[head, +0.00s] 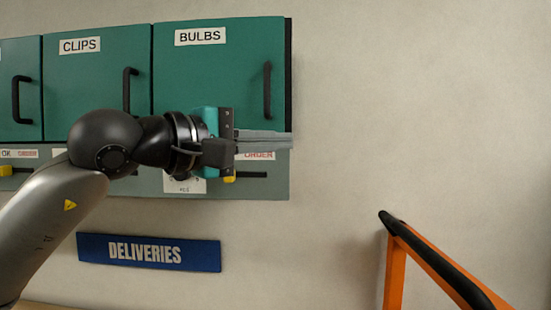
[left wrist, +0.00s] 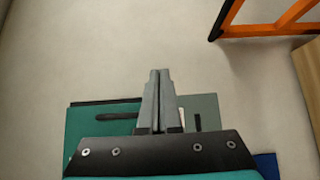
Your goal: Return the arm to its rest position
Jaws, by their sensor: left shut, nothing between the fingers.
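My left arm comes in from the left in the head view, and its gripper (head: 288,140) is in front of the lower right part of the wall cabinet. Its fingers point right and are shut with nothing between them. The left wrist view shows the same two fingers (left wrist: 160,74) pressed together, with the pale wall beyond. They cover part of a slot label below the BULBS door (head: 212,75). I cannot tell the exact gap between gripper and cabinet. My right gripper is not in view.
The CLIPS door (head: 95,85) and another green door (head: 20,90) are closed. A blue DELIVERIES sign (head: 150,252) hangs below. An orange frame with a black top rail (head: 396,265) stands at the right. Bare wall (head: 400,100) lies right of the cabinet.

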